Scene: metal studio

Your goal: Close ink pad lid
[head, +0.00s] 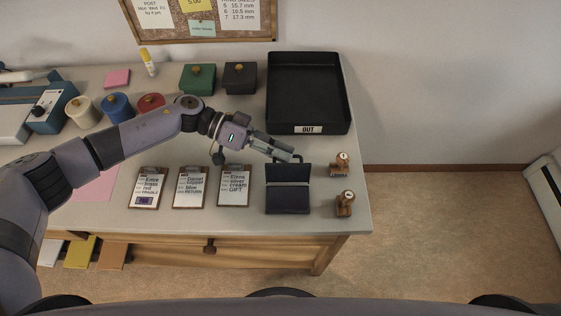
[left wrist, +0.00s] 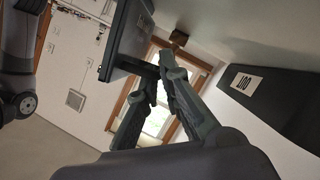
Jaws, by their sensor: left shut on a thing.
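The dark ink pad (head: 288,200) lies near the front right of the table. Its lid (head: 288,173) stands raised at the back edge. My left gripper (head: 295,158) is at the lid's upper far edge, shut on the lid. In the left wrist view the fingers (left wrist: 165,72) close together at a dark edge of the ink pad (left wrist: 128,35). The exact contact is partly hidden. My right gripper is not in view.
Two wooden stamps (head: 342,162) (head: 345,203) stand just right of the pad. The black OUT tray (head: 307,90) is behind it. Several clipboards (head: 234,186) lie to the left. Coloured boxes (head: 197,79) stand at the back.

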